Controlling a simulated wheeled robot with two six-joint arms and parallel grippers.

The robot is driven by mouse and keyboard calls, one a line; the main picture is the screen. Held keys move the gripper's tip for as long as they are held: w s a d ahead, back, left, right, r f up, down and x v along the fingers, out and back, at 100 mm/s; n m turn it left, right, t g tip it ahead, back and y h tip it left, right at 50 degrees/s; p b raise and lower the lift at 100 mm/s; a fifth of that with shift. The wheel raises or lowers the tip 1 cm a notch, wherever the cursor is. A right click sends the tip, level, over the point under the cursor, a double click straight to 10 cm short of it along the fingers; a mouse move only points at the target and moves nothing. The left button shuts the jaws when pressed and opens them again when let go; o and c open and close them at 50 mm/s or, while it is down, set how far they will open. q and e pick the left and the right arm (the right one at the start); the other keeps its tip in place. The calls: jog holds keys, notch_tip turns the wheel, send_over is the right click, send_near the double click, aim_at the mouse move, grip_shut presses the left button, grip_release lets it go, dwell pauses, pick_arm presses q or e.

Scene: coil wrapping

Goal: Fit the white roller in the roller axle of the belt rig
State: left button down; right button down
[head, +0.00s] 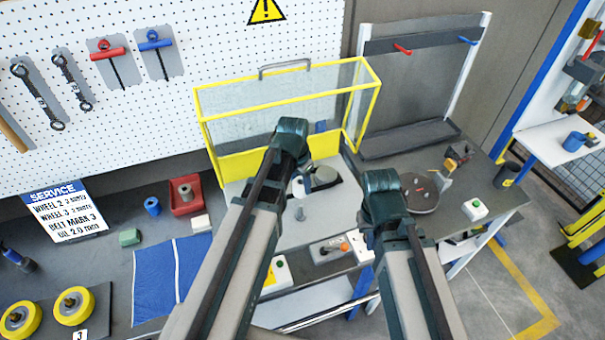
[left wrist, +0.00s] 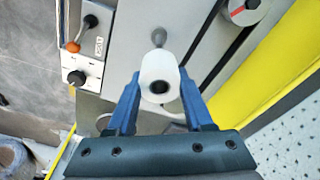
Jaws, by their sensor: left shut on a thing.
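The belt rig has a pale grey base plate (head: 290,234) under a clear guard with a yellow frame (head: 220,165). A short grey upright post, seemingly the roller axle (head: 299,213), stands on the plate; it also shows in the left wrist view (left wrist: 158,37). My left gripper (left wrist: 158,100) is shut on the white roller (left wrist: 159,76), with a blue finger on either side. The roller's dark bore faces the wrist camera. The roller appears apart from the post. In the head view, my left arm partly hides the roller (head: 299,187). My right gripper's fingers are hidden behind its arm.
A control box with an orange-tipped lever (left wrist: 88,32) sits beside the post. A disc with a red mark (left wrist: 243,10) lies on the rig's other side. A round dark turntable (head: 421,192) stands right. A blue cloth (head: 172,275) and red tray (head: 184,205) lie left.

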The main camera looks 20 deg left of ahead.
pick_arm(q)
jog(key=b, duration=0.6)
send_over(301, 206)
notch_tip(301, 206, down, 6)
jog(key=shift+f+b, duration=3.4)
jog(key=shift+f, duration=0.05)
dwell(1.1)
jog(key=shift+c, duration=1)
grip_release()
jog(key=shift+r, duration=0.1)
jog(key=r+p, duration=0.4)
jog(key=s+r+p, duration=0.1)
jog(key=r+p, duration=0.8)
jog(key=p, duration=0.1)
jog(key=shift+s+a+r, duration=0.25)
jog(key=shift+a+r, duration=0.15)
jog(key=shift+f, duration=0.1)
